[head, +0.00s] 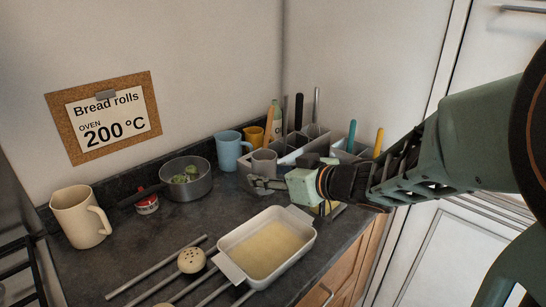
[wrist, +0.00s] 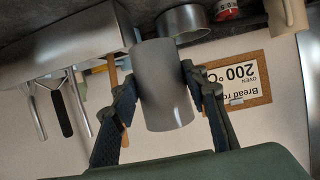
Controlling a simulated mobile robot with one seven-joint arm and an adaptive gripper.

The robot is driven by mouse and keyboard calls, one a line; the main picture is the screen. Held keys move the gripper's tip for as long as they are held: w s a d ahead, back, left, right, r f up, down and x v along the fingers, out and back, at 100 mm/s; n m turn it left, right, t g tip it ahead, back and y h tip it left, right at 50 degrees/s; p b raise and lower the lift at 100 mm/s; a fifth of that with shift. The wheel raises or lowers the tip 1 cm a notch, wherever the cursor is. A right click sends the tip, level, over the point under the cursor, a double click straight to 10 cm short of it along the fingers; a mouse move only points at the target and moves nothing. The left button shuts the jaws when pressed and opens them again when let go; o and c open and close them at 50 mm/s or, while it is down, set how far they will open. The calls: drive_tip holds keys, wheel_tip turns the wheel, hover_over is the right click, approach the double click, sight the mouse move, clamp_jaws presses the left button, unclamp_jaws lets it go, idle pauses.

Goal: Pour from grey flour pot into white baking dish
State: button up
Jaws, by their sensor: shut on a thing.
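The grey flour pot (head: 264,162) is a plain cylinder, roughly upright, at the back of the counter in front of the grey organiser. My gripper (head: 266,183) is shut on it from the right. In the wrist view, which is upside down, the pot (wrist: 164,88) sits between my two fingers. Its contents are hidden. The white baking dish (head: 289,267) rests on the counter, nearer than the pot and apart from it. A pale yellow layer covers the dish's floor.
A blue mug (head: 229,152) and a yellow mug (head: 254,136) stand behind the pot, near the organiser (head: 340,157).

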idle(0.3)
drive_tip(key=s+f+n+g+y, duration=0.1)
drive_tip(key=s+f+n+g, duration=0.1)
drive_tip(key=s, duration=0.3)
drive_tip(key=s+d+f+n+g+y, duration=0.1)
drive_tip(key=s+f+n+g, duration=0.1)
drive_tip(key=s+n+g, duration=0.2)
drive_tip(key=s+f+n+g+y, duration=0.2)
drive_tip(key=s+f+n+g, duration=0.1)
drive_tip(key=s, duration=0.4)
drive_tip(key=shift+d, duration=0.25)
drive_tip(key=shift+w+g, duration=0.15)
drive_tip(key=shift+g, duration=0.15)
drive_tip(key=w+m+g, duration=0.2)
drive_tip(key=w+m, duration=0.1)
drive_tip(key=m, duration=0.1)
drive_tip(key=shift+r+g, duration=0.1)
drive_tip(key=shift+g, duration=0.3)
drive_tip(key=shift+w+f+m+y, duration=0.3)
drive_tip(key=shift+w+f+m, duration=0.2)
drive_tip(key=shift+f, duration=0.1)
idle(1.1)
